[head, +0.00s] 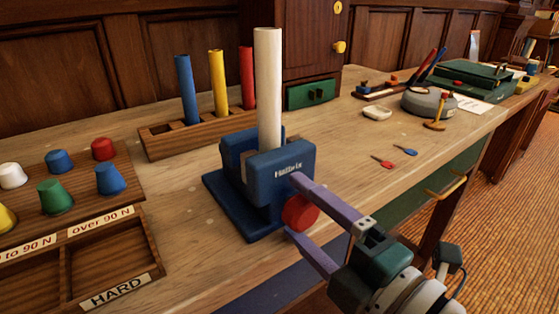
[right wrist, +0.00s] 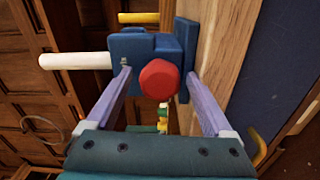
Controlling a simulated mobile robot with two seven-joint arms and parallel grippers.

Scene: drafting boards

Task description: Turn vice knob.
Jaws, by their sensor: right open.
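The blue vice (head: 262,180) stands on the wooden bench and holds an upright white rod (head: 268,90) between its jaws. Its red knob (head: 300,212) is on the side facing my right gripper. My right gripper (head: 297,205) is open, with one purple finger above the knob and the other below it in the head view. In the right wrist view the red knob (right wrist: 159,80) lies between the two spread fingers, with gaps on both sides. The vice body (right wrist: 148,45) is behind it. My left gripper is not in view.
A wooden rack (head: 200,135) with blue, yellow and red rods stands behind the vice. A tray of coloured knobs (head: 75,195) with labelled compartments is at left. Red and blue darts (head: 393,157) lie at right. Yellow handles (head: 447,188) stick out from the bench front.

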